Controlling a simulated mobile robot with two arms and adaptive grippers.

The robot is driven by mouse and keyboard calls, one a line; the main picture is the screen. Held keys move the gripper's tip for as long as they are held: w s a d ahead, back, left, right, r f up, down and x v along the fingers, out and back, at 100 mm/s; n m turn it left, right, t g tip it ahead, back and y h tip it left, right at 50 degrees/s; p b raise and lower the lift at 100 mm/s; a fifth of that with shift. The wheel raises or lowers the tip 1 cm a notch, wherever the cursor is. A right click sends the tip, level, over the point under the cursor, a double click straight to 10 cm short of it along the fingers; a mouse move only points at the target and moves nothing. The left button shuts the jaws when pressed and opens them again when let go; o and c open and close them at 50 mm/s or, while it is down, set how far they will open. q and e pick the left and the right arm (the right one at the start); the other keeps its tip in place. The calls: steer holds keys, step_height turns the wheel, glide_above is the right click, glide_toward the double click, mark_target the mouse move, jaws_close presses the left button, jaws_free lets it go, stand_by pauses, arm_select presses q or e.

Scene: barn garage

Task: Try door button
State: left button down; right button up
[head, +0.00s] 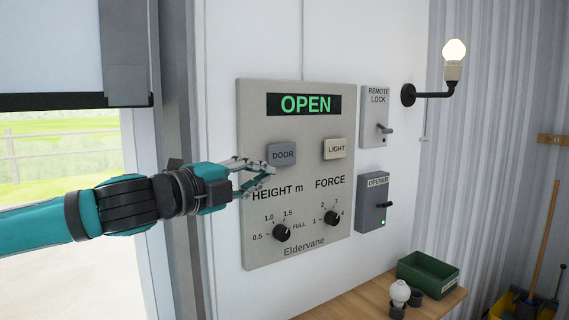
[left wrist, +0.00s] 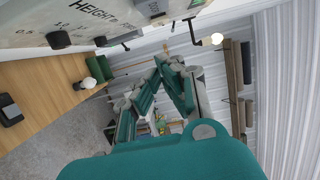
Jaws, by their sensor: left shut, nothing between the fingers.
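A beige wall panel (head: 255,215) has a display (head: 304,104) reading OPEN in green. Its grey DOOR button (head: 283,154) is at the left, under the display. My left gripper (head: 271,170) reaches in from the left, shut and empty, with its fingertips at the lower edge of the DOOR button. I cannot tell whether they touch it. In the left wrist view the fingers (left wrist: 172,62) meet at their tips, and part of the panel (left wrist: 45,25) shows at the upper left; the DOOR button cannot be made out there. My right gripper is not in view.
The panel also holds a LIGHT button (head: 335,149), a height knob (head: 281,233) and a force knob (head: 331,217). Right of it are a remote lock box (head: 377,115), an opener box (head: 372,203) and a lit wall lamp (head: 454,52). A bench (head: 372,300) with a green box (head: 428,274) stands below.

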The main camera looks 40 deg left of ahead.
mark_target(285, 163)
arm_select(q)
steer(key=w+p, duration=0.6)
steer(key=w, duration=0.1)
steer(key=w+a+p, duration=0.1)
steer(key=w+p, duration=0.3)
steer(key=shift+a, duration=0.1)
steer(key=shift+w+a, duration=0.1)
steer(key=shift+a, duration=0.45)
steer(key=shift+w+d, duration=0.1)
